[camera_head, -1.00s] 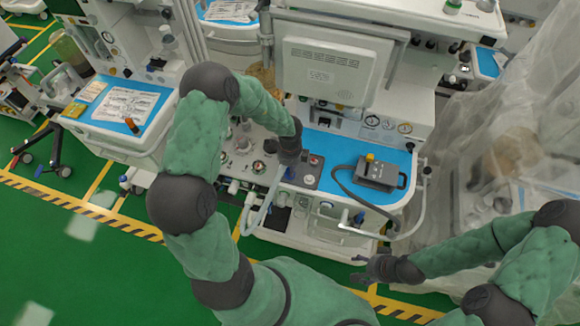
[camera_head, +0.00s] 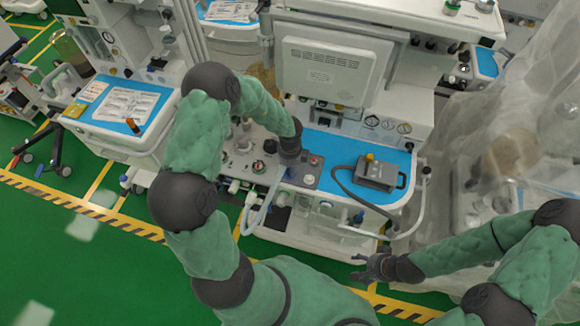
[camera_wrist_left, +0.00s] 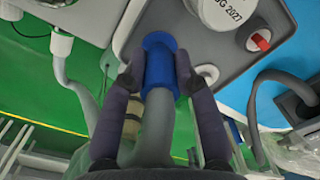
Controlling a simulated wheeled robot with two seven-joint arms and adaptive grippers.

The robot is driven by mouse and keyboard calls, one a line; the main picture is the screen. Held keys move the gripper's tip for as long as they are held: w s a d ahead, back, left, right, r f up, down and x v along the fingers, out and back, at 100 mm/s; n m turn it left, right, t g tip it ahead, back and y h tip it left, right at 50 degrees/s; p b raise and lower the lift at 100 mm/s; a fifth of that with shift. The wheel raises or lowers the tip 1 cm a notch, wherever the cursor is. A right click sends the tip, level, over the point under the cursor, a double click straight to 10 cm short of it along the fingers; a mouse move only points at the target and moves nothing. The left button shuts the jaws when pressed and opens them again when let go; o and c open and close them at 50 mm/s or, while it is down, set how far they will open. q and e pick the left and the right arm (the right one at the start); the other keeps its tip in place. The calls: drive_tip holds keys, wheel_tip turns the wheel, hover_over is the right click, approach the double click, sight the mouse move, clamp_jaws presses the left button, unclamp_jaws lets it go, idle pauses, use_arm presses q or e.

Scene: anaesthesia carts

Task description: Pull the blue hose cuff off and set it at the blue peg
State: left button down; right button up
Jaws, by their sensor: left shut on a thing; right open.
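The blue hose cuff (camera_wrist_left: 160,68) is at the end of a grey hose (camera_wrist_left: 156,125) in the left wrist view. My left gripper (camera_wrist_left: 158,75) has a dark finger on each side of it and is shut on it. The cuff's far end is against or just above the grey panel (camera_wrist_left: 125,35); I cannot tell whether it is seated. My right gripper (camera_head: 360,266) is open and empty, low right of the cart.
A grey box (camera_head: 376,172) with a yellow knob and a cable stands on the blue worktop (camera_head: 335,150). A pale hose (camera_head: 421,205) curves down the cart's right side. A translucent curtain (camera_head: 490,120) hangs at right. Green floor (camera_head: 90,270) is open at left.

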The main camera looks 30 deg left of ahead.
use_arm(q)
drive_tip(key=shift+p, duration=0.6)
idle(0.6)
drive_tip(key=shift+f+b, duration=0.55)
drive_tip(key=shift+f, duration=0.4)
drive_tip(key=c, duration=0.9)
unclamp_jaws()
drive_tip(key=shift+o, duration=0.2)
wheel_tip(320, 180, up, 12)
drive_tip(key=shift+s, duration=0.15)
drive_tip(key=shift+f, duration=0.1)
